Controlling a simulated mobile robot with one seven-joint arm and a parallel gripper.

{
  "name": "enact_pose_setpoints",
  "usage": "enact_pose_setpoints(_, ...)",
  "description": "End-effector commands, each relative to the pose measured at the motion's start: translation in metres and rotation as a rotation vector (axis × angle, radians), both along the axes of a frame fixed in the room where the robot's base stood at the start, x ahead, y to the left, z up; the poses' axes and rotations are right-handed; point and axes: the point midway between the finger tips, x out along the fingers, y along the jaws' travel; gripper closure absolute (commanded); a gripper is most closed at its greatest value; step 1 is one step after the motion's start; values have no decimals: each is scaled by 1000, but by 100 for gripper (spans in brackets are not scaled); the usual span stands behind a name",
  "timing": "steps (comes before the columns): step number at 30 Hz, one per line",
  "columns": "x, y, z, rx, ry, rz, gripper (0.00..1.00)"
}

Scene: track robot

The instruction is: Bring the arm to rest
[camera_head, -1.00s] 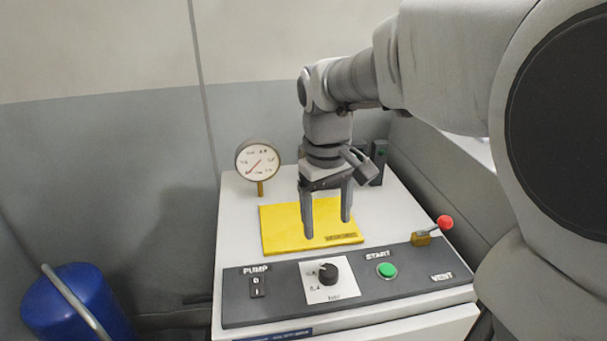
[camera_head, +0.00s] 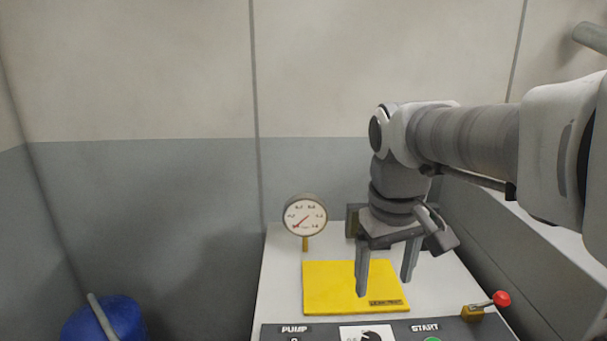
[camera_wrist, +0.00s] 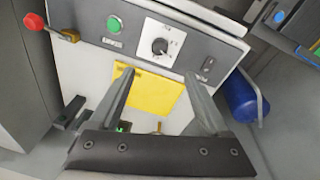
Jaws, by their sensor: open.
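My gripper (camera_head: 385,288) points down over the white bench top, above the yellow plate (camera_head: 325,287). Its two fingers are apart with nothing between them. In the wrist view the fingers of my gripper (camera_wrist: 160,82) also stand wide apart, with the yellow plate (camera_wrist: 155,95) behind them. My arm comes in from the right in the head view, bent down at the wrist.
A round gauge (camera_head: 305,216) stands behind the plate on the left. A blue cylinder (camera_head: 105,320) stands at lower left.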

Motion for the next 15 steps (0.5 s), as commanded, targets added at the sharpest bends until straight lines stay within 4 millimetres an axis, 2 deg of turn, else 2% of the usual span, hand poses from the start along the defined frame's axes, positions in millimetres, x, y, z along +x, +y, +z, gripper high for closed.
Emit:
enact_pose_setpoints(3, -30, -3, 0, 16, -91, -55, 20)
enact_pose_setpoints(9, -71, -7, -12, 62, -233, -143, 20)
enact_pose_setpoints(15, -97, -9, -27, 109, -332, -207, 20)
